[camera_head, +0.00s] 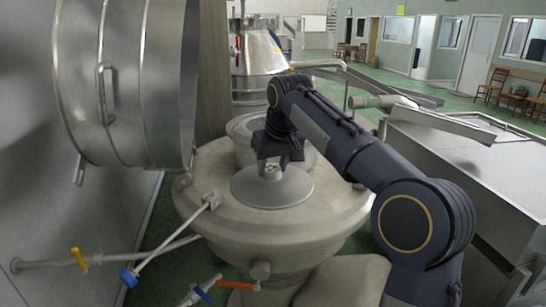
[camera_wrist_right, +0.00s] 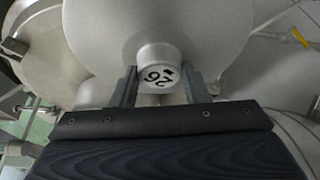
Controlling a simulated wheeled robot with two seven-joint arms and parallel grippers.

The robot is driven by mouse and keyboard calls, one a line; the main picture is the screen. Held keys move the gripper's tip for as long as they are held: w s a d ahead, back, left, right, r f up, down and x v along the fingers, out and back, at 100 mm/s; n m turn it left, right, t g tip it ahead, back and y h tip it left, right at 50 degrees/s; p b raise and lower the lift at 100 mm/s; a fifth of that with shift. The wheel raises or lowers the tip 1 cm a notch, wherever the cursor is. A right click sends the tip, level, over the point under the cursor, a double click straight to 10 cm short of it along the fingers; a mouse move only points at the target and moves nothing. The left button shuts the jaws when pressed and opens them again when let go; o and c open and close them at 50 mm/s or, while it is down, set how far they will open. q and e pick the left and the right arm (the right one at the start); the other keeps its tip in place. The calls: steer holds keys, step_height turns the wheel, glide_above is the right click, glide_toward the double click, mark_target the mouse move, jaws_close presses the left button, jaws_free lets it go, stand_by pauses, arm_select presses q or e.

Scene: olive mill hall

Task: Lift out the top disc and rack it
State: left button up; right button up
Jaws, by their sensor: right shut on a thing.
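The top disc (camera_head: 285,192) is a smooth grey shallow cone over the top of the round pale machine housing (camera_head: 215,225). I cannot tell whether it rests there or hangs just above. In the right wrist view the disc (camera_wrist_right: 190,22) fills the upper middle. Its short round hub (camera_wrist_right: 157,58) carries black marks on its end face. My right gripper (camera_head: 271,168) points down at the disc's centre. Its two fingers (camera_wrist_right: 158,88) are shut on the hub, one on each side. My left gripper is not in view. I cannot make out a rack for certain.
A large steel drum (camera_head: 125,80) with a handle stands close on the left. Pipes with a yellow valve handle (camera_head: 79,259) and a blue one (camera_head: 129,277) cross the lower left. A steel trough (camera_head: 480,175) lies right. Green floor is open at the back.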

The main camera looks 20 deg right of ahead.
steer(key=s+a+f, duration=0.2)
steer(key=s+f, duration=0.2)
steer(key=f, duration=0.6)
steer(key=s+a+f, duration=0.3)
steer(key=s+f, duration=0.1)
steer(key=f, duration=0.6)
steer(key=s+a+f, duration=0.3)
steer(key=s+f, duration=0.1)
steer(key=f, duration=0.6)
steer(key=shift+s+f, duration=0.25)
steer(key=shift+f, duration=0.1)
steer(key=shift+d+f, duration=0.1)
